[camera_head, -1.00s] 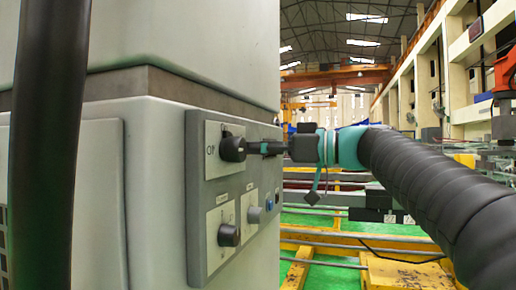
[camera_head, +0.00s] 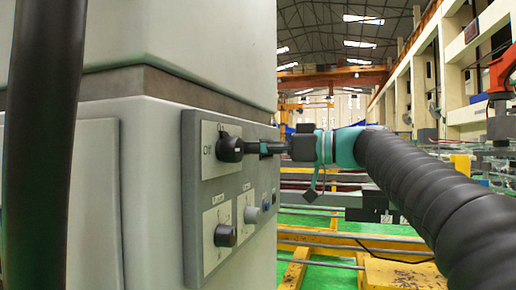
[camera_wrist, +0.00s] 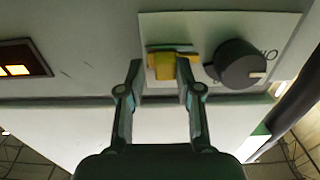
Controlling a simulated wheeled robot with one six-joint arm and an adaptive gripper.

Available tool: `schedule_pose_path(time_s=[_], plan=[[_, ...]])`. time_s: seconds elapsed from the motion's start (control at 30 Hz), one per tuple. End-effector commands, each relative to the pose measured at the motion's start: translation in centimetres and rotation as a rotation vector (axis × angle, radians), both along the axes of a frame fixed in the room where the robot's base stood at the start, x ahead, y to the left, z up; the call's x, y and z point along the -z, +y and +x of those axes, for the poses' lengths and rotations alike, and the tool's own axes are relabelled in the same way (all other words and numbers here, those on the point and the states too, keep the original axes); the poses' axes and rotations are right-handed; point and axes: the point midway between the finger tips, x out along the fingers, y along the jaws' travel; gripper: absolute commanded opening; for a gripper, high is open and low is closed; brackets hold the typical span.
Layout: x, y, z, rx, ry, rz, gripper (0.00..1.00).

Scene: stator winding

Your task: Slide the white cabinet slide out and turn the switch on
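The switch is a round black knob with a pale mark, on a white plate on the grey panel of the white cabinet (camera_head: 60,170). The knob (camera_head: 229,148) shows in the head view and, right of my fingers, in the wrist view (camera_wrist: 240,65). My gripper (camera_wrist: 160,68) has its two fingers apart, with the tips by a small yellow block (camera_wrist: 172,64) beside the knob. The right fingertip overlaps the block; I cannot tell if it touches. In the head view my gripper (camera_head: 262,149) is at the knob's right side, partly hidden behind it. No pulled-out slide is recognisable.
Below the switch are a black knob (camera_head: 225,235), a grey knob (camera_head: 252,214) and a small blue button (camera_head: 265,206). A lit brown-framed window (camera_wrist: 20,62) is left in the wrist view. Yellow beams (camera_head: 340,255) stand on the green floor to the right.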

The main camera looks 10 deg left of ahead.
Motion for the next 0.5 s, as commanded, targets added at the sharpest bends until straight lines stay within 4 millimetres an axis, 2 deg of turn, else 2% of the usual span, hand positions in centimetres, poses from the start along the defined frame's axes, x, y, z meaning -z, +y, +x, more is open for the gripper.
schedule_pose_path(time_s=[0.13,0.23,0.5], plan=[[0.0,-0.4,-0.1,-0.001,0.0,-0.001,0.33],[0.0,-1.5,-0.1,0.001,0.0,-0.001,0.33],[0.0,-6.8,-0.5,0.005,0.0,-0.001,0.33]])
